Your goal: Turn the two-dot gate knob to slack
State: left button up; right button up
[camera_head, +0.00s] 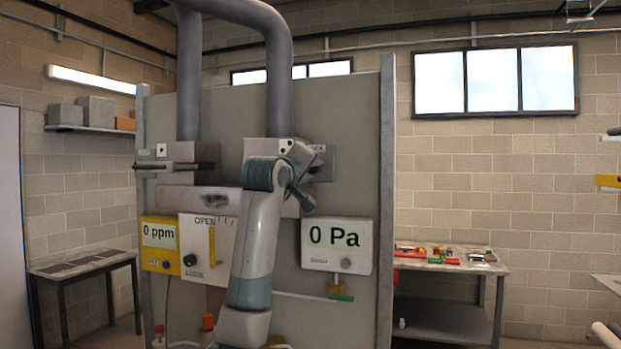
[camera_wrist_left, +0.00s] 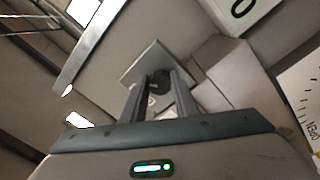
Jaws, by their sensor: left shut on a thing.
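The two-dot gate box (camera_head: 258,150) is on the grey panel at the foot of the right pipe, its dots showing above my arm. A grey plate at its right shows only the end of a word, "CK". My left gripper (camera_wrist_left: 158,82) is shut on the dark round knob (camera_wrist_left: 159,92), which stands in front of a square grey plate (camera_wrist_left: 150,62) in the left wrist view. In the head view my left wrist covers the knob and most of the box front, so the knob's pointing direction is hidden. My right gripper is not in view.
The one-dot gate box (camera_head: 180,152) with a dark bar is to the left. Below are a yellow "0 ppm" meter (camera_head: 160,245), a white "OPEN" gauge (camera_head: 197,258) and a "0 Pa" display (camera_head: 336,246). A bench (camera_head: 440,262) with small coloured parts stands to the right.

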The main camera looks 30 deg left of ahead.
pick_arm(q)
jog(key=n+b, duration=0.1)
jog(key=n, duration=0.3)
jog(key=shift+d, duration=0.15)
jog(key=shift+r+n+y+b, duration=0.1)
jog(key=shift+n+y+b, duration=0.3)
jog(key=shift+n, duration=1.5)
jog(key=o, duration=1.1)
jog(key=shift+c, duration=0.2)
jog(key=shift+s, duration=0.1)
